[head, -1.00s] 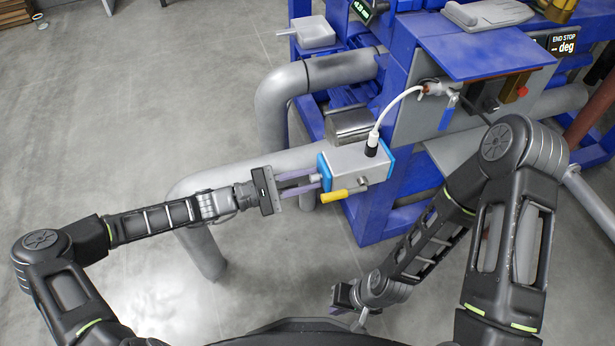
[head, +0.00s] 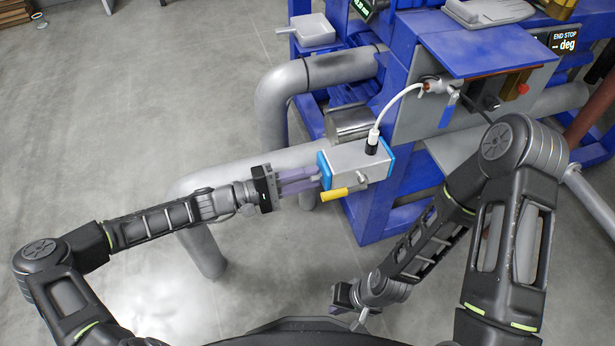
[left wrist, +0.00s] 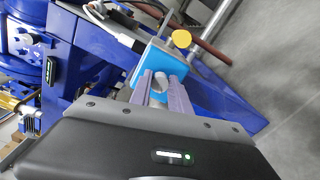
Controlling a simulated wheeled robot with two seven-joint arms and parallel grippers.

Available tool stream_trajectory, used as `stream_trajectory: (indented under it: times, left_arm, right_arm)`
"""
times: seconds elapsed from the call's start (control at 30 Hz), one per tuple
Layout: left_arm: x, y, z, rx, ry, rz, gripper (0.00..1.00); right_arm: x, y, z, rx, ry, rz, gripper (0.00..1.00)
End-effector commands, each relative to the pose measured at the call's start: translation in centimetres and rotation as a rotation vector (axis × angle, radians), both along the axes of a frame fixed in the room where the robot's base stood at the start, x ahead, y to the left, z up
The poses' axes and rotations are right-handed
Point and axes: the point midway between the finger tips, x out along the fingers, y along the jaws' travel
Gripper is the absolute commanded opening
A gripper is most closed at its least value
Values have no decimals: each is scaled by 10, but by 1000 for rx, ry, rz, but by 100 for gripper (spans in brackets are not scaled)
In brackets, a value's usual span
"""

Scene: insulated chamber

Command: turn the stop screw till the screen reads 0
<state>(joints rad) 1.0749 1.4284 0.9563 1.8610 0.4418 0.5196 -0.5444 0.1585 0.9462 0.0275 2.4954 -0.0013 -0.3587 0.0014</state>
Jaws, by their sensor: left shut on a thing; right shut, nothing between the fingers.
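The stop screw (left wrist: 160,84) is a short grey cylinder at the blue end face of a white box (head: 355,160). In the left wrist view it sits between the two purple fingers of my left gripper (left wrist: 163,86), which are shut on it. In the head view my left gripper (head: 316,180) reaches the box from the left, and its fingers hide the screw. The END STOP screen (head: 564,43) at the upper right shows "-- deg", with no number. My right gripper (head: 341,298) is shut and empty, low in front of the bench, away from the box.
A yellow handle (head: 343,191) sticks out of the box's near side, close under my left fingers. A white cable (head: 395,108) arches from the box's top to a grey panel (head: 412,118). Large grey pipes (head: 285,105) run behind my left arm. Open floor lies left.

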Motion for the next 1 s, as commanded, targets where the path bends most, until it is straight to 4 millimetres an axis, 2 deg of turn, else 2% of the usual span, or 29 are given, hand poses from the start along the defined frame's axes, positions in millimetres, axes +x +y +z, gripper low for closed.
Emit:
stream_trajectory:
  times: [0.23, 0.27, 0.5, 0.83, 1.0]
  left_arm:
    - [-1, 0, -2, 1, 2, -2, 0]
    - [-1, 0, -2, 1, 2, -2, 24]
    - [-1, 0, -1, 0, 2, 0, 44]
    - [-1, 2, 0, 1, 2, 1, 45]
    - [-5, 19, 0, 1, 2, 3, 45]
  right_arm:
    - [0, 0, 0, 0, 0, 0, 0]
    - [0, 0, 0, 0, 0, 0, 0]
    - [0, 0, 0, 0, 0, 0, 0]
    - [0, 0, 1, 0, 0, 0, 0]
    - [0, 0, 4, 0, 0, 0, 0]
